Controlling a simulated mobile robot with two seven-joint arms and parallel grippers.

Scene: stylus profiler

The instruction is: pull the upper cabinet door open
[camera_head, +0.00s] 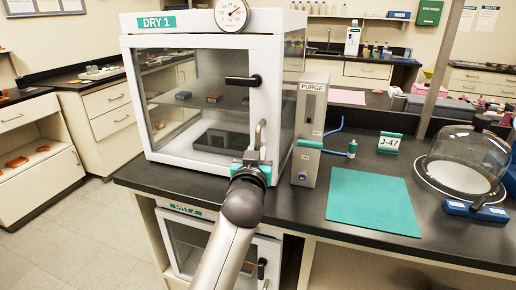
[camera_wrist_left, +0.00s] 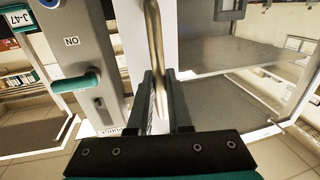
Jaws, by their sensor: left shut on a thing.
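The upper cabinet (camera_head: 210,42), white and labelled DRY 1, stands on the dark bench. Its glazed front door (camera_head: 205,98) looks closed against the frame; a small gap cannot be ruled out. A black latch lever (camera_head: 243,81) lies level on the door's right side. Below it is a metal bar handle (camera_head: 259,132), which also shows in the left wrist view (camera_wrist_left: 154,45). My left gripper (camera_head: 256,160) is at the handle's lower part, its fingers (camera_wrist_left: 158,98) shut around the bar. My right gripper is not in view.
A lower cabinet (camera_head: 195,250) sits under the bench. Floor at left is clear.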

